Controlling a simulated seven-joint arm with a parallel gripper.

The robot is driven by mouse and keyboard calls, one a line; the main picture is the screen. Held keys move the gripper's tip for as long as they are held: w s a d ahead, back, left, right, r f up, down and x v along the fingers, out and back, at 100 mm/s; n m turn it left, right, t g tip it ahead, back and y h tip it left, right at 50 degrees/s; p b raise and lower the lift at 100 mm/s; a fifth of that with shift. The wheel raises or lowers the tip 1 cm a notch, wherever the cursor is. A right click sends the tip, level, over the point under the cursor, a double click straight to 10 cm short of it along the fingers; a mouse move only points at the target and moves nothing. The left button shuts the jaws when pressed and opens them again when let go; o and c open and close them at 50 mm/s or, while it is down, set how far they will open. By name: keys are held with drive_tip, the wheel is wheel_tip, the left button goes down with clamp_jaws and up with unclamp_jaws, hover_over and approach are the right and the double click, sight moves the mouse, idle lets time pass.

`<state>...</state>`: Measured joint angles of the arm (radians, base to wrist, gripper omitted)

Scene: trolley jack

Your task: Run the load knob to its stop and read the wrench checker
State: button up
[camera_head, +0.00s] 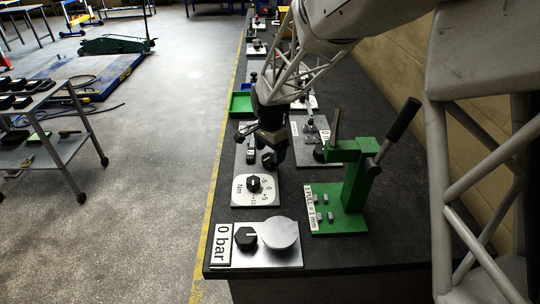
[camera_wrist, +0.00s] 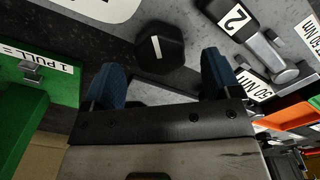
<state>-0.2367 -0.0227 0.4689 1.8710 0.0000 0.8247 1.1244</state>
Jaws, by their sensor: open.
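The load knob (camera_wrist: 160,46), a black hexagonal knob with a white line, stands on a grey plate in the wrist view. My gripper (camera_wrist: 161,66) is open, with one blue finger on each side of the knob's near edge; I cannot tell whether they touch it. In the head view my gripper (camera_head: 270,153) hangs over the far part of the same plate and largely hides the knob. The wrench checker's white dial (camera_head: 243,196), marked Nm, lies nearer the camera with a black centre and pointer. Its exact reading is too small to tell. Its edge also shows in the wrist view (camera_wrist: 105,6).
A green press (camera_head: 350,190) with a black-tipped lever stands close to the right. A "0 bar" plate (camera_head: 270,258) with a black knob and grey disc lies at the front. A wrench-like tool (camera_wrist: 258,45) labelled 2 lies beside the knob. A green tray (camera_head: 240,104) is farther back.

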sight(271, 157)
drive_tip(key=shift+r, duration=2.6)
drive_tip(key=shift+r, duration=0.1)
drive_tip(key=shift+s+d+r, duration=0.1)
drive_tip(key=shift+r, duration=0.15)
drive_tip(key=s+d+r+n+t, duration=0.25)
drive_tip(key=s+r+n, duration=0.2)
drive_tip(key=r, duration=0.25)
drive_tip(key=s+d+r+n+t+h, duration=0.1)
drive_tip(key=s+d+r+n+t, duration=0.15)
drive_tip(key=s+d+r, duration=0.35)
drive_tip(key=s+d+r+n+t, duration=0.1)
drive_tip(key=s+r+n, duration=0.3)
drive_tip(key=r, duration=0.5)
drive_tip(key=s+d+f+g, duration=0.1)
drive_tip(key=s+d+f, duration=0.1)
drive_tip(key=s+f, duration=0.2)
drive_tip(key=s+d+f+g, duration=0.1)
drive_tip(key=s+f, duration=0.3)
drive_tip(key=s, duration=0.6)
drive_tip(key=s+d+f+m+g, duration=0.1)
drive_tip(key=s+d+f, duration=0.2)
drive_tip(key=s, duration=0.4)
drive_tip(key=shift+s+d+f+y, duration=0.15)
drive_tip(key=shift+d+f+y, duration=0.1)
drive_tip(key=shift+f+y, duration=0.2)
